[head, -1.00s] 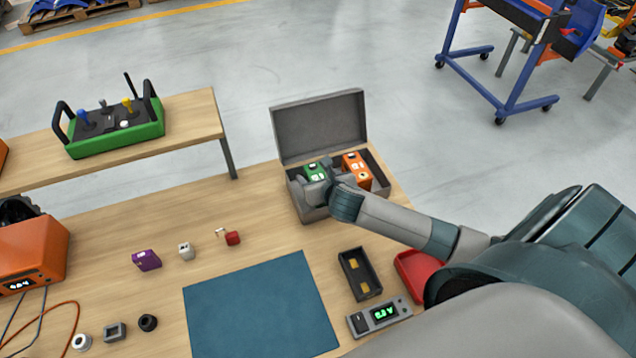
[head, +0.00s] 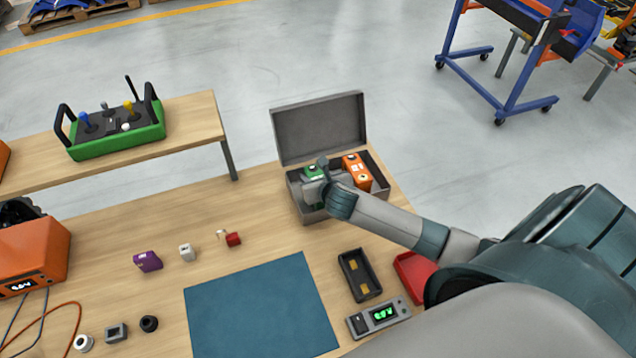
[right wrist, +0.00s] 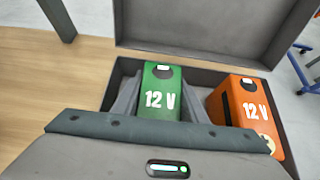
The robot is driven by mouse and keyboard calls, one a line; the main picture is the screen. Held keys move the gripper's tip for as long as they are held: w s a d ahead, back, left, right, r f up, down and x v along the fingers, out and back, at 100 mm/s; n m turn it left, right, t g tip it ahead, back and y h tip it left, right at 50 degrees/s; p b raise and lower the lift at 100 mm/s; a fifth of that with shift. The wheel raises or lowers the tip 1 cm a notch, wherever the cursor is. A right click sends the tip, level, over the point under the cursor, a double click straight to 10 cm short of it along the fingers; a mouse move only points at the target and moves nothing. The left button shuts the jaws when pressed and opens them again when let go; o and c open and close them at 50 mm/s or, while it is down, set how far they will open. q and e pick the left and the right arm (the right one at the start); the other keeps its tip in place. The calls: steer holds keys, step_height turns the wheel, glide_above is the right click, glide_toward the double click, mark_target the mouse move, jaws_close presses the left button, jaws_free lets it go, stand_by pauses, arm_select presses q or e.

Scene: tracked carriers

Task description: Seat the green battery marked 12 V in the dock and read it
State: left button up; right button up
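The green battery (head: 313,171), marked 12 V, stands in the left part of the open grey case (head: 313,215). It also shows in the right wrist view (right wrist: 160,95) with its label facing me. My right gripper (head: 316,188) is down at the case with one finger on each side of the green battery (right wrist: 160,78). I cannot tell whether the fingers press on it. An orange battery (right wrist: 243,105), also marked 12 V, stands to the right in the case. A grey unit with a lit green display (head: 380,316) and a black open tray with brassy contacts (head: 345,285) are on the table; which is the dock is unclear. My left gripper is out of view.
A red tray (head: 409,268) is partly hidden by my right arm. A blue mat (head: 260,310) lies bare at the front. A purple block (head: 147,261), small parts and an orange device (head: 45,250) stand at left. The case lid (head: 320,130) stands up behind.

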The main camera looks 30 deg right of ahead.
mark_target(316, 170)
jaws_close()
steer(key=shift+w+r, duration=0.1)
steer(key=shift+r, duration=0.05)
steer(key=shift+r, duration=0.1)
steer(key=shift+r+b, duration=0.4)
steer(key=shift+r, duration=0.65)
steer(key=shift+s+d+r+b, duration=0.1)
steer(key=shift+d+r+b, duration=0.1)
steer(key=shift+r, duration=0.3)
steer(key=shift+s+d+r+b, duration=0.1)
steer(key=shift+r+b, duration=0.05)
steer(key=shift+r, duration=0.35)
steer(key=s+d+r+b, duration=0.3)
steer(key=s+d+r, duration=0.3)
steer(key=s, duration=0.2)
steer(key=shift+s+d+r, duration=0.3)
steer(key=shift+d, duration=0.1)
